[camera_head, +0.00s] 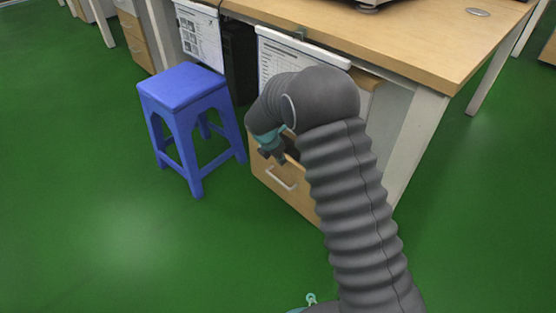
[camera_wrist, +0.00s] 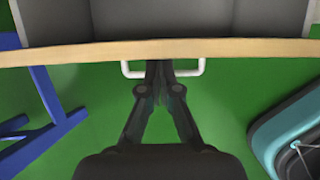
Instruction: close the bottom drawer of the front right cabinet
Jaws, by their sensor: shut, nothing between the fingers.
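The bottom drawer (camera_head: 270,180) of the cabinet under the wooden desk has a light wood front with a white handle (camera_head: 281,179). It is pulled out; the wrist view looks down on its grey inside (camera_wrist: 170,22) and the top edge of its wood front (camera_wrist: 70,53). The handle (camera_wrist: 190,73) sticks out below that edge. My gripper (camera_head: 278,158) is shut and empty, at the outer side of the drawer front. In the wrist view its fingertips (camera_wrist: 158,66) overlap the middle of the handle; I cannot tell whether they touch it. My arm hides much of the cabinet.
A blue stool (camera_head: 183,90) stands on the green floor left of the drawer; its legs (camera_wrist: 45,95) show at the left of the wrist view. The wooden desk (camera_head: 390,40) is above, with papers hanging at its front. The floor (camera_head: 80,170) at the left is clear.

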